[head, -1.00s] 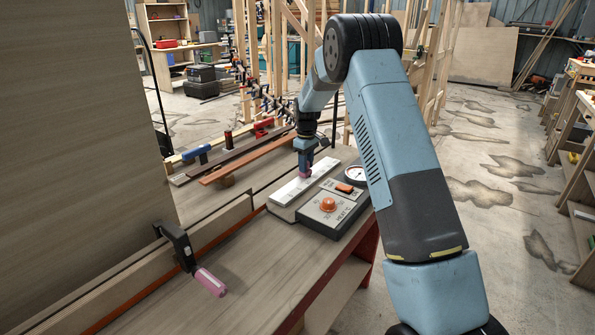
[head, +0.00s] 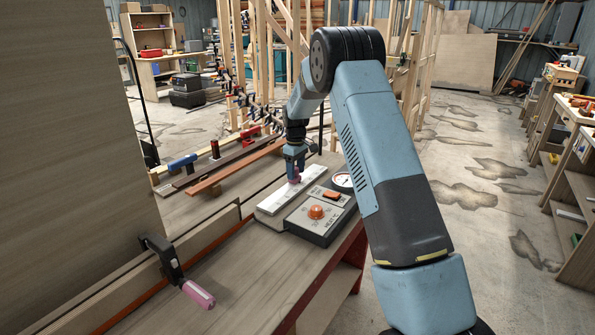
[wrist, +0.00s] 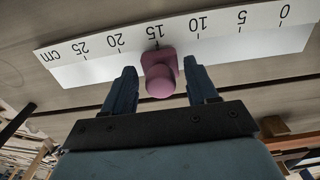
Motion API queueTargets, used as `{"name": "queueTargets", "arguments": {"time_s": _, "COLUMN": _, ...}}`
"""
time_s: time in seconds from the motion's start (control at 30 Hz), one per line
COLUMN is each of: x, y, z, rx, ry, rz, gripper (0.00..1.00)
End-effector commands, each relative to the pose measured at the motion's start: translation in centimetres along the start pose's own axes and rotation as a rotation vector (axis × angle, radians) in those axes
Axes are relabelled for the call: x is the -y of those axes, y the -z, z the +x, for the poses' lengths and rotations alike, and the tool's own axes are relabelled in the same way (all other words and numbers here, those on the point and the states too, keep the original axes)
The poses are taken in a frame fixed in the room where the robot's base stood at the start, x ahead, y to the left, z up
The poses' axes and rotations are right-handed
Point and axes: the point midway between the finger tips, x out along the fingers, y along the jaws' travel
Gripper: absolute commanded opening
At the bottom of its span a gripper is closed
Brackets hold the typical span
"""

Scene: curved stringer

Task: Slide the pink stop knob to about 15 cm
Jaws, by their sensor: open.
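The pink stop knob (wrist: 159,75) sits at the edge of a white ruler strip (wrist: 225,37) marked in cm, upside down in the wrist view. The knob's middle is in line with the 15 mark. My gripper (wrist: 163,80) is open, with one finger on each side of the knob and a visible gap at both sides. In the head view my gripper (head: 295,172) is low over the ruler strip (head: 285,195), and the knob shows small and pink beneath it.
A control box (head: 320,215) with an orange knob and a round gauge (head: 342,180) stand just right of the ruler. A clamp with a pink handle (head: 198,294) is on the near bench. Bars and clamps (head: 230,165) lie to the left.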

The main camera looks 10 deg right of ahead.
Motion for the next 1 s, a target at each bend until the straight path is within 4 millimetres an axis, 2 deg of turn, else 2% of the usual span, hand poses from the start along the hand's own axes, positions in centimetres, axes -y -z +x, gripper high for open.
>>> {"name": "queueTargets", "arguments": {"time_s": 0.17, "x": -0.1, "y": 0.1, "z": -1.7, "rx": -0.003, "ry": -0.002, "rz": 0.000, "gripper": 0.58}}
{"name": "queueTargets", "arguments": {"time_s": 0.5, "x": -0.1, "y": 0.0, "z": -8.3, "rx": -0.002, "ry": -0.002, "rz": 0.002, "gripper": 0.58}}
{"name": "queueTargets", "arguments": {"time_s": 0.7, "x": -0.1, "y": 0.0, "z": -11.6, "rx": -0.001, "ry": -0.001, "rz": 0.000, "gripper": 0.58}}
{"name": "queueTargets", "arguments": {"time_s": 1.0, "x": -0.1, "y": 0.0, "z": -13.5, "rx": 0.001, "ry": 0.000, "rz": 0.000, "gripper": 0.58}}
